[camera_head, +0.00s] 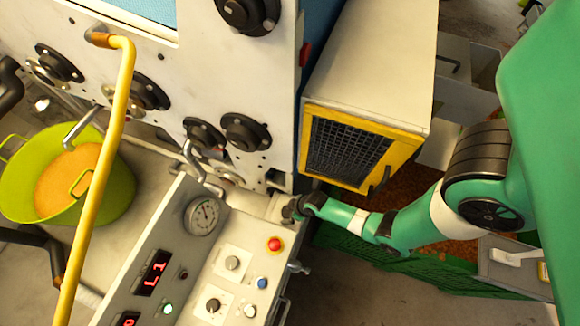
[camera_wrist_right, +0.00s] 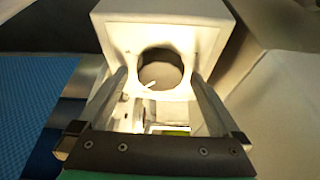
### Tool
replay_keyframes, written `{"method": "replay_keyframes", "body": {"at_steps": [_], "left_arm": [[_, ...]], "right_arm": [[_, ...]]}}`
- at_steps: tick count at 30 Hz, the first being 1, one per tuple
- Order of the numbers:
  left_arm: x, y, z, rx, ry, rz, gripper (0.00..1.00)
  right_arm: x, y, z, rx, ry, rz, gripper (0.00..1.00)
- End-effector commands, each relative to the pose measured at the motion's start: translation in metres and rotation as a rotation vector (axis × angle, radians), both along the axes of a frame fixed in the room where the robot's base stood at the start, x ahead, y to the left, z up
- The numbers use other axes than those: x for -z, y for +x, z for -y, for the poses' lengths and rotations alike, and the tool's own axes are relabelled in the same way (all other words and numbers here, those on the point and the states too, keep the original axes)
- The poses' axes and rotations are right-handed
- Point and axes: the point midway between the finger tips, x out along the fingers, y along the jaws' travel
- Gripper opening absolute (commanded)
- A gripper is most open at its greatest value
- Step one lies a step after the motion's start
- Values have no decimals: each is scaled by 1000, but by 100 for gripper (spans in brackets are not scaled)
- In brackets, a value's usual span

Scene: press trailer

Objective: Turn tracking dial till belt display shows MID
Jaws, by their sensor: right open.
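In the right wrist view a pale housing (camera_wrist_right: 112,25) has a round dark recess or dial face (camera_wrist_right: 160,74) with a short white mark low on it; this looks like the tracking dial, though I cannot tell for sure. Below it is a small yellow-green lit panel (camera_wrist_right: 170,129), possibly the belt display; its text is not legible. My right gripper (camera_wrist_right: 161,80) is open, with one finger on each side of the round part; contact is not clear. In the head view my right gripper (camera_head: 291,209) is at the right end of a small pale box (camera_head: 262,204). My left gripper is not in view.
A console (camera_head: 190,265) with a gauge (camera_head: 203,215), red displays (camera_head: 153,272), knobs and a red stop button (camera_head: 274,244) stands just below my right gripper. A yellow-framed guard box (camera_head: 345,150) is above my right forearm. A yellow pipe (camera_head: 108,160) crosses the left side.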

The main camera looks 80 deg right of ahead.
Motion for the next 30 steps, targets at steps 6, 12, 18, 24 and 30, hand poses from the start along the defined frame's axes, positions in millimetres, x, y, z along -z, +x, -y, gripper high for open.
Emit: {"method": "replay_keyframes", "body": {"at_steps": [6,12,18,24,30], "left_arm": [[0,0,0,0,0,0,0],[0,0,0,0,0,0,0],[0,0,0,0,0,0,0],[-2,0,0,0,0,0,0],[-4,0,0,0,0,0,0]], "right_arm": [[0,0,0,0,0,0,64],[0,0,0,0,0,0,28],[0,0,0,4,0,0,18],[-1,0,-1,52,-1,0,18],[-1,0,-2,165,-1,0,18]]}}
